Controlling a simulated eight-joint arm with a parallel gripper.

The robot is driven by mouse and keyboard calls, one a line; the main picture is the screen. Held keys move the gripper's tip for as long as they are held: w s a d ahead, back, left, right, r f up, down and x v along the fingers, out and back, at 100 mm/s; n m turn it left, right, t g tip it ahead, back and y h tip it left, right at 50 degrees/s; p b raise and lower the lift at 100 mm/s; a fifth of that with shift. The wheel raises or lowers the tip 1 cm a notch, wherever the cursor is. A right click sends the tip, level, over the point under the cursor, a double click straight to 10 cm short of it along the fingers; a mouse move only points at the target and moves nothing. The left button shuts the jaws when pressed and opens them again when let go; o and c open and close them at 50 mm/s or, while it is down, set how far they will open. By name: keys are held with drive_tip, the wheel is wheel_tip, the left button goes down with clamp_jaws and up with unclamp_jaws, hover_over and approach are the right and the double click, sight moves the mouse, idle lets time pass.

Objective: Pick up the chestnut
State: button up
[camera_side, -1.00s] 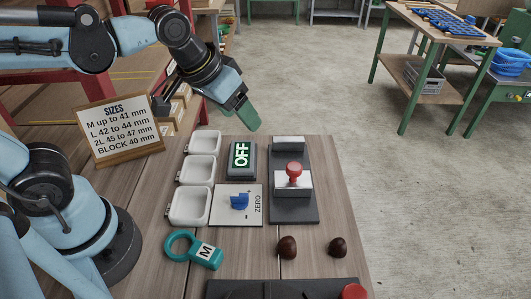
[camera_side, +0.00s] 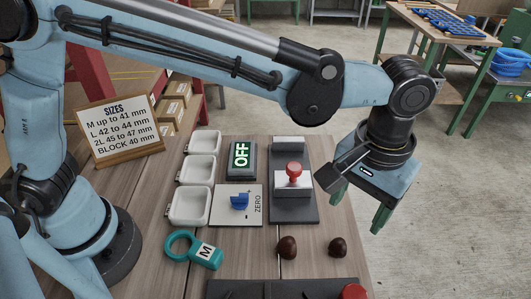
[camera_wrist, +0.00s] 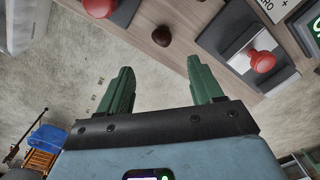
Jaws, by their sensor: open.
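Two dark brown chestnuts lie on the wooden table near its front right: one chestnut (camera_side: 287,247) at the left and another chestnut (camera_side: 337,246) closer to the right edge. My gripper (camera_side: 356,217) is open and empty, fingers pointing down, up beside the table's right edge, and in the picture it appears above and right of the right chestnut. In the wrist view my gripper (camera_wrist: 160,66) shows two green fingers well apart. One chestnut (camera_wrist: 162,36) lies on the table beyond the fingertips, roughly centred between them and not touched.
A press with a red knob (camera_side: 294,168) stands behind the chestnuts. White trays (camera_side: 189,205), a scale plate (camera_side: 227,217), an OFF display (camera_side: 240,160) and a teal M ring gauge (camera_side: 207,256) are left. A dark panel with a red button (camera_side: 353,291) is in front. Floor lies right.

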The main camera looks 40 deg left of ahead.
sight(340, 243)
drive_tip(key=f, duration=1.1)
drive_tip(key=shift+s+a+f, duration=0.1)
drive_tip(key=shift+a+f, duration=0.15)
drive_tip(key=shift+f, duration=0.05)
drive_tip(key=shift+c, duration=0.2)
drive_tip(key=c, duration=1)
drive_tip(key=shift+r, duration=0.1)
drive_tip(key=shift+c, duration=0.3)
